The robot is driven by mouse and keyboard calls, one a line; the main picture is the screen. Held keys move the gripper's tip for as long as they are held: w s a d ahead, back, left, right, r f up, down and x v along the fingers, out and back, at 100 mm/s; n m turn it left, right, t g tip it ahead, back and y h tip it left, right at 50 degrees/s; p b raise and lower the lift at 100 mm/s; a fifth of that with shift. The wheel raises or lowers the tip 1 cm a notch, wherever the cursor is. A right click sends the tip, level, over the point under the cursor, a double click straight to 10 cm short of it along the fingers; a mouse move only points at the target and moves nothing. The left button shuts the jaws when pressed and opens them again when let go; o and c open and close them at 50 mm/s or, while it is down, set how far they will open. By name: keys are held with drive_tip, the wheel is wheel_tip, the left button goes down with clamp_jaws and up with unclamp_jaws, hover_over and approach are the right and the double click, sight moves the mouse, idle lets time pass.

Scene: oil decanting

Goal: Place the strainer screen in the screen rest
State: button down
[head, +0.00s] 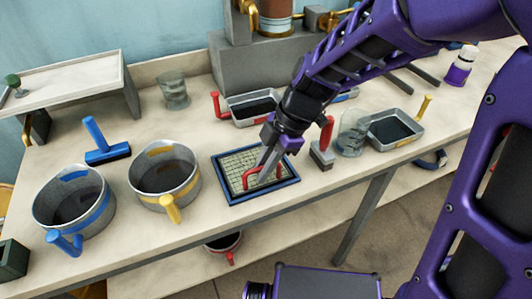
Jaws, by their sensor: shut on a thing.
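The strainer screen (236,165) is a pale rectangular mesh panel with a red handle (250,179). It shows inside a dark rectangular frame with blue edges (262,196), which looks like the screen rest, on the bench in the middle of the head view. The mesh looks about level; I cannot tell whether it rests fully on the frame or sits slightly above it. My gripper (264,166) points down over the screen and is shut on its red handle. The fingers hide part of the mesh and handle.
Left of the frame stand a yellow-banded pot (165,175) and a blue-banded pot (75,203). A red-handled pan (250,108) is behind. A red-handled brush (323,150), a glass jar (352,133) and a yellow-handled pan (394,130) stand to the right.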

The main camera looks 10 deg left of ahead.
drive_tip(key=c, duration=1.3)
unclamp_jaws()
drive_tip(key=shift+f, duration=0.1)
drive_tip(key=o, duration=0.5)
drive_tip(key=shift+c, duration=0.2)
drive_tip(key=p+v, duration=0.2)
drive_tip(key=v, duration=1)
drive_tip(key=shift+r, duration=0.2)
